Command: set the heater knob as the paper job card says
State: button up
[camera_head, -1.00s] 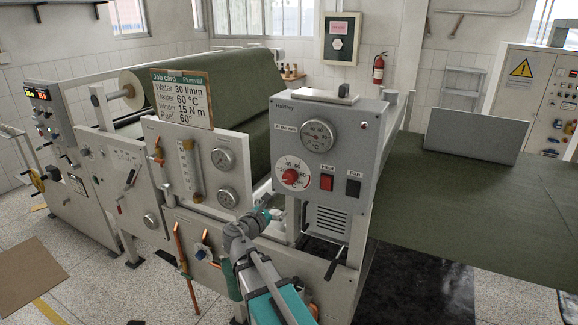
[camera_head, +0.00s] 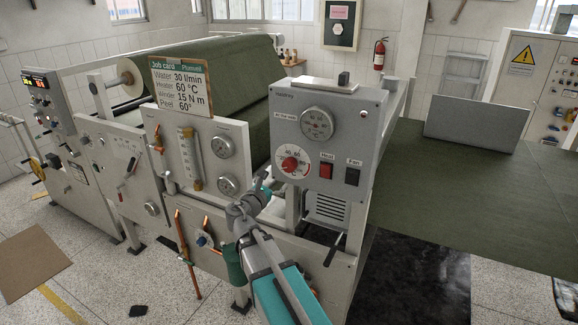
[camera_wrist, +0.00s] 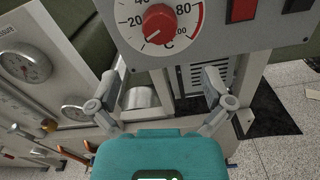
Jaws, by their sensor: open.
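The paper job card (camera_head: 181,87) stands on top of the middle panel in the head view. It reads Water 30 l/min, Heater 60 °C, Winder 15 N m, Peel 60°. The red heater knob (camera_head: 290,164) sits on the grey heater box (camera_head: 375,120), below a round gauge. In the wrist view the knob (camera_wrist: 159,22) is at the top, on a white scale marked 20, 40, 80 and 100 °C. Its pale mark points to the lower left, below 20. My gripper (camera_head: 263,184) is open, below and left of the knob. In the wrist view its fingers (camera_wrist: 158,88) are apart and empty, clear of the knob.
A red Heat switch (camera_head: 326,171) and a dark Fan switch (camera_head: 352,176) sit right of the knob. A panel with gauges (camera_head: 228,185) stands close on the left. A black lever (camera_head: 334,248) sticks out below the heater box.

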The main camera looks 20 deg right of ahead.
aim_at(287, 167)
jog(key=x, duration=1.1)
jog(key=shift+w+d, duration=0.3)
jog(key=c, duration=1)
jog(key=shift+a, duration=0.2)
jog(key=shift+c, duration=0.5)
jog(key=shift+d, duration=0.15)
